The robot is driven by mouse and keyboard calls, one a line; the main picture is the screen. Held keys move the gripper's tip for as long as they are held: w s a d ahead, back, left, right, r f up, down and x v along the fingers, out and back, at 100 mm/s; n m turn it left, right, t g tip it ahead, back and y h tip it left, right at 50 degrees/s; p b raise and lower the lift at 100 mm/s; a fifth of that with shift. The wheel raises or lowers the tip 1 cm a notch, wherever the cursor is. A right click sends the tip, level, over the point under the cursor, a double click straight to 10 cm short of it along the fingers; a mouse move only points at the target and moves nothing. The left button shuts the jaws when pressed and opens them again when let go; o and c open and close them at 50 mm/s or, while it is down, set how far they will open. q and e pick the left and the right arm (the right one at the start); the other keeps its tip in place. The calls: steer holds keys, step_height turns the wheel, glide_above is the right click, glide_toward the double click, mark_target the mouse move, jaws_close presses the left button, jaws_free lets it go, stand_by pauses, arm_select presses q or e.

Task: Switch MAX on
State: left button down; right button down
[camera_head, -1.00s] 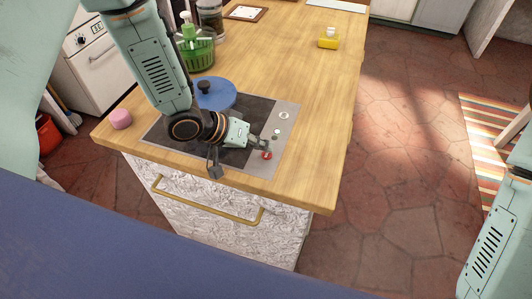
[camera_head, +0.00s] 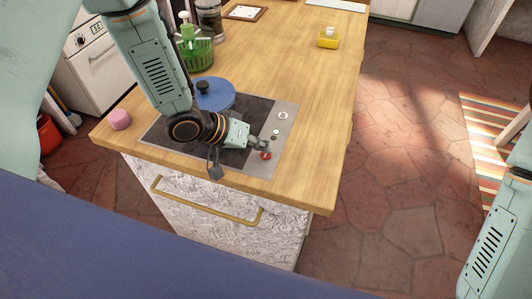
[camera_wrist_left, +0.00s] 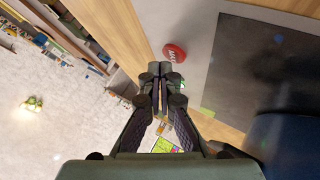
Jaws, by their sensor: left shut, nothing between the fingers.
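The MAX button is a red round disc (camera_head: 265,155) on the grey control strip (camera_head: 287,125) at the right of the cooktop. In the left wrist view the red disc (camera_wrist_left: 174,53) shows white lettering, just beyond my fingertips. My left gripper (camera_head: 264,144) is shut and empty, with its tips right beside the red disc in the head view. In the left wrist view the closed fingers (camera_wrist_left: 160,72) point at the strip near the disc. I cannot tell whether the tips touch it. My right gripper is out of view; only part of my right arm shows.
The strip also bears a pale round knob (camera_head: 283,115) and a small green spot (camera_head: 276,131). A blue lid (camera_head: 216,96) sits on the cooktop behind my arm. A pink object (camera_head: 120,119) and a yellow sponge holder (camera_head: 328,41) stand on the wooden counter. The counter's right side is clear.

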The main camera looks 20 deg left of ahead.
mark_target(262, 156)
arm_select(q)
steer(key=shift+s+f, duration=0.1)
steer(key=shift+f, duration=0.2)
steer(key=shift+f, duration=0.15)
stand_by(0.5)
steer(key=shift+r+p, duration=0.65)
steer(key=shift+p, duration=0.05)
steer(key=shift+r+p, duration=0.35)
steer(key=shift+p, duration=0.05)
step_height(262, 156, up, 5)
steer(key=p, duration=0.5)
steer(key=shift+r, duration=0.1)
